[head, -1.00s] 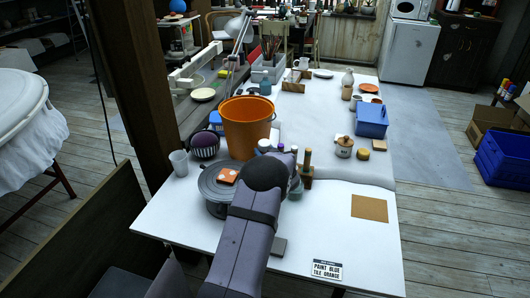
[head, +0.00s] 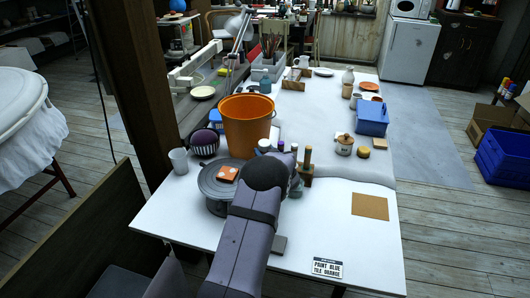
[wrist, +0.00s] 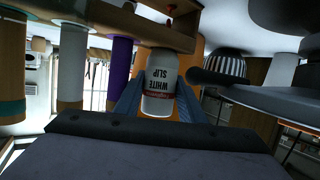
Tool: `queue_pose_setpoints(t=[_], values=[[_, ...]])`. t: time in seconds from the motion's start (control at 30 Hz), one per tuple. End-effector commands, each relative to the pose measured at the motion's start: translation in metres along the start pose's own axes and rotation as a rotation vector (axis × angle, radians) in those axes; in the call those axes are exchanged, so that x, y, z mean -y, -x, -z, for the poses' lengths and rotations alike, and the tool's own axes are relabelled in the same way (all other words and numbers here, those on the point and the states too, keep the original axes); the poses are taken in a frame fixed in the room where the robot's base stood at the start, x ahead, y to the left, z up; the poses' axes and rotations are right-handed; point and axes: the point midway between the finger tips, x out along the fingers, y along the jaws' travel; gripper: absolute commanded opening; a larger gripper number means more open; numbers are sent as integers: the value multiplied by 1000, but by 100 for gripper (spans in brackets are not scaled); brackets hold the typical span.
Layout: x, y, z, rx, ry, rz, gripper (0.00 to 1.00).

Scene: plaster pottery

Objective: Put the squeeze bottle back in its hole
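The squeeze bottle (wrist: 161,86), white with a "WHITE SLIP" label that reads upside down, stands between the two blue-grey fingers of my gripper (wrist: 160,103) in the wrist view. The fingers lie close against both its sides. Its far end meets the wooden rack (wrist: 140,27) at the top of that view; I cannot tell whether it is inside a hole.
An orange bucket (head: 246,128), a grey round pot (head: 212,187) and a striped bowl (head: 204,147) are left of the arm.

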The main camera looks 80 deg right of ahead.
Motion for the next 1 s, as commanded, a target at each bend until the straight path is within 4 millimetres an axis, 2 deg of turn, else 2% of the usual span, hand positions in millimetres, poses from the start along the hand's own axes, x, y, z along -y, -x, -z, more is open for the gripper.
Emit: queue_pose_setpoints(t=[0.03, 0.1, 0.37, 0.57, 0.77, 1.0], values=[[0, 0, 0, 0, 0, 0, 46], [0, 0, 0, 1, 0, 0, 58], [0, 0, -2, 4, -1, 0, 58], [0, 2, 5, 3, -1, 0, 58], [-1, 9, 27, 1, 0, -1, 58], [-2, 22, 65, 2, 0, 0, 58]])
